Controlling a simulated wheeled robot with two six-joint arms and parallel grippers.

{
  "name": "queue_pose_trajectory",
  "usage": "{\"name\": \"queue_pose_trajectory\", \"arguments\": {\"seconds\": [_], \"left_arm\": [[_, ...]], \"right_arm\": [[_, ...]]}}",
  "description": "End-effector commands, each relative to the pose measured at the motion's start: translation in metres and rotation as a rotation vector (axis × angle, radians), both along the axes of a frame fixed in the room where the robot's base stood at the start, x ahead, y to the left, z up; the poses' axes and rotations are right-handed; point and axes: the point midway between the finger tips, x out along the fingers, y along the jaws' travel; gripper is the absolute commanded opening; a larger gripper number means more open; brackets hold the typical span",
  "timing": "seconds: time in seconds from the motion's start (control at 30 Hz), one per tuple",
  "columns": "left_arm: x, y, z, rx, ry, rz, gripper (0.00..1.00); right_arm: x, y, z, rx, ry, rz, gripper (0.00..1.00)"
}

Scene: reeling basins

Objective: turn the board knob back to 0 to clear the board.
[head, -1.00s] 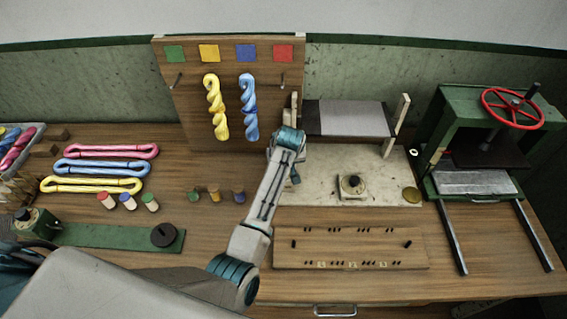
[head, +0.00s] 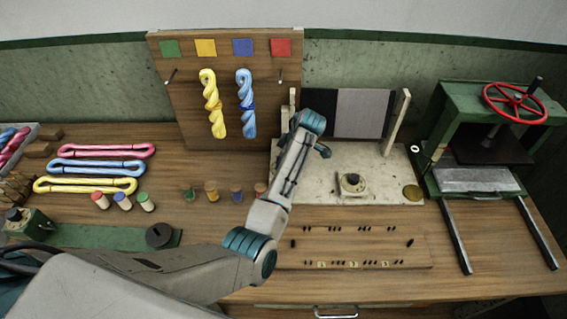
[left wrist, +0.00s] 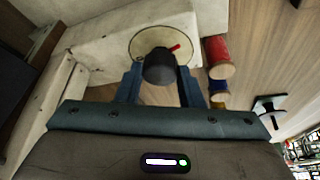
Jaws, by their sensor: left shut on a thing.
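The board knob (left wrist: 160,67) is black and sits on a round pale dial (left wrist: 135,45) with a red pointer, seen in the left wrist view. My left gripper (left wrist: 160,76) is shut on it, one finger on each side. In the head view my left arm hides the knob and the fingers. The board (head: 362,113), with dark and grey panels, stands steeply between two pale posts on the pale stand (head: 310,185). I cannot read the dial's numbers. My right gripper is not in view.
Several small spools (head: 212,192) stand left of the stand. A pegboard (head: 180,110) holds yellow and blue twisted skeins. A wooden strip with holes (head: 350,247) lies in front. A green press (head: 480,150) with a red wheel is at right.

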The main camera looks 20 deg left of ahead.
Motion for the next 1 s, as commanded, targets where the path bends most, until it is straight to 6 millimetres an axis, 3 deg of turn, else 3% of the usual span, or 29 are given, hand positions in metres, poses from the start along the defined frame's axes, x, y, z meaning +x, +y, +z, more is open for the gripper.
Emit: {"name": "queue_pose_trajectory", "arguments": {"seconds": [0.23,0.4,1.0], "left_arm": [[0.003,0.000,-0.002,0.000,-0.002,0.232,0.11],[0.003,0.002,-0.001,0.001,0.000,0.379,0.21],[0.002,0.005,0.000,0.008,0.003,0.401,0.24]], "right_arm": [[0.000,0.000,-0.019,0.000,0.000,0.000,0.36],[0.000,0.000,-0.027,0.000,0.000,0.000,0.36],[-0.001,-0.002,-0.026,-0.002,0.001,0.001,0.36]]}}
